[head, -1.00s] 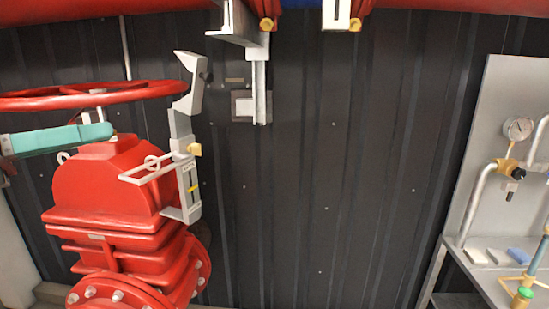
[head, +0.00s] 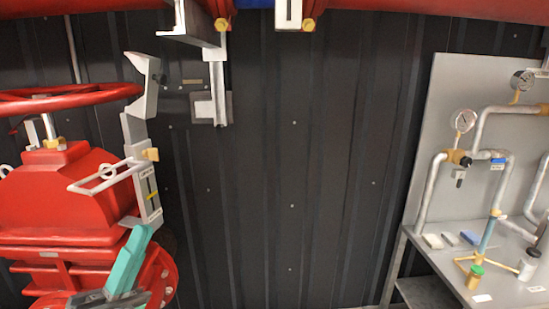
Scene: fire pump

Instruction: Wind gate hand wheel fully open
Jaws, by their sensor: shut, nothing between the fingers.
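The red hand wheel (head: 70,98) lies flat at the upper left, its left part cut off by the picture edge. It sits on a stem above the red gate valve body (head: 55,195). My gripper (head: 138,238), with teal fingers, is at the lower left, in front of the valve's right side and well below the wheel's rim. It looks shut and empty, angled up, and apart from the wheel. It hides part of the valve's lower flange.
A grey indicator bracket (head: 145,170) stands right beside the valve and wheel rim. Steel supports (head: 215,90) hang from above. A bench with pipes and gauges (head: 462,122) stands at the right. The dark wall (head: 300,170) between is bare.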

